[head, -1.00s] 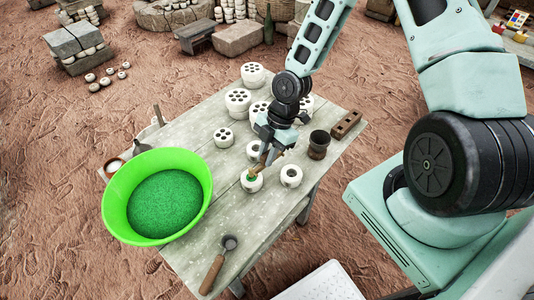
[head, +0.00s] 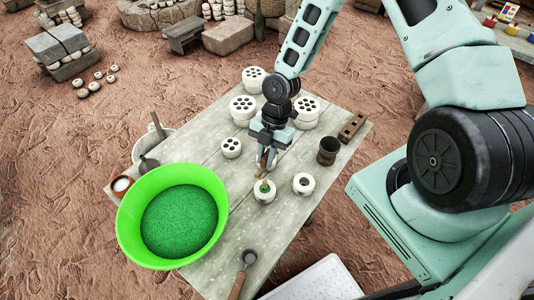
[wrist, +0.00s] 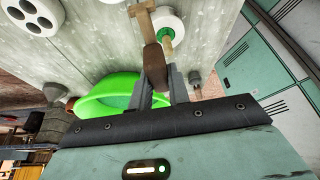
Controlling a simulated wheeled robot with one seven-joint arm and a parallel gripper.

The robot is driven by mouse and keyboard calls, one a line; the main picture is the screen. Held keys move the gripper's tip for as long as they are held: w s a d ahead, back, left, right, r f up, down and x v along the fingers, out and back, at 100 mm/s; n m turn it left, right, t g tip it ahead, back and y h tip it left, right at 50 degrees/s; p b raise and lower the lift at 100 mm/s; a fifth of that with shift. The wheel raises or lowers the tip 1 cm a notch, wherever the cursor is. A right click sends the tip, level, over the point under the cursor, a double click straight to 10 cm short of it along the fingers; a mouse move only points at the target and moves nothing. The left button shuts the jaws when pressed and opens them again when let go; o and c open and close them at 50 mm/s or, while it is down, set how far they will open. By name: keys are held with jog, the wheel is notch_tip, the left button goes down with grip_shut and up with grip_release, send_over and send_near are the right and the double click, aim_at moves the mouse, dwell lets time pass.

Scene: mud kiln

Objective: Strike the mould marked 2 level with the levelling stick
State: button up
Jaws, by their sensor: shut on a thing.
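My gripper (wrist: 160,82) is shut on the brown handle of a pale wooden stick (wrist: 143,20), which I take as the levelling stick. In the head view my gripper (head: 266,163) is low over the table, just behind a small white round mould (head: 264,197). This mould has green fill at its centre and a thin wooden piece rising from it. It also shows in the wrist view (wrist: 176,22), close beside the stick. Whether they touch is unclear. No number is readable on either.
A green bowl (head: 131,203) of green grains stands at the table's left. A scoop (head: 248,257) lies in front. A dark cup (head: 328,150) and a brown brick (head: 351,127) are at right. Several white holed blocks (head: 243,107) stand behind on the table (head: 207,118).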

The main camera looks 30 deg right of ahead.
jog(key=shift+f+b, duration=2.55)
jog(key=shift+f, duration=0.85)
jog(key=shift+f, duration=0.2)
jog(key=shift+w+a, duration=0.45)
jog(key=shift+w, duration=0.3)
jog(key=shift+w+a, duration=0.15)
jog(key=shift+w, duration=0.05)
jog(key=shift+r, duration=0.2)
notch_tip(320, 180, up, 7)
jog(key=p, duration=0.6)
jog(key=shift+f, duration=0.15)
